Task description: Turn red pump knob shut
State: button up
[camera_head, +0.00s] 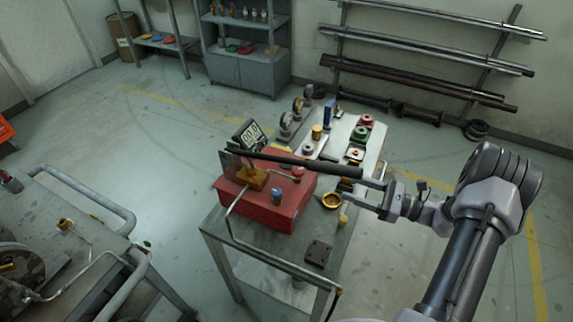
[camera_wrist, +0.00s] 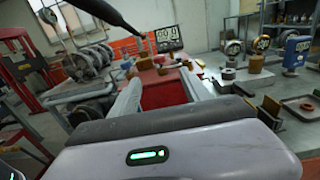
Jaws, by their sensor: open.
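The red pump box (camera_head: 262,207) sits on the grey bench. A small red knob (camera_head: 297,173) stands on its top at the back right, and a blue knob (camera_head: 277,193) stands nearer the front. A long black bar (camera_head: 310,163) passes over the box, just above the red knob in the picture. My gripper (camera_head: 354,188) is open and empty, to the right of the box and apart from the red knob. In the wrist view, the red box (camera_wrist: 162,92) shows between my two open fingers (camera_wrist: 160,80). I cannot clearly make out the red knob there.
A digital gauge (camera_head: 249,135) stands behind the box. A brass cup (camera_head: 331,200) lies near my gripper, and a dark plate (camera_head: 318,253) lies on the bench's front part. Several valves and gauges fill the bench's back. A pipe (camera_head: 270,262) runs along the front.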

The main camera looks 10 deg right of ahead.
aim_at(303, 171)
jog(key=b+x, duration=0.2)
jog(key=x, duration=1.4)
jog(key=shift+s+a+b, duration=0.1)
jog(key=shift+s+b, duration=0.1)
jog(key=shift+b, duration=0.2)
jog(key=shift+c, duration=0.4)
jog(key=shift+f, duration=0.1)
grip_shut()
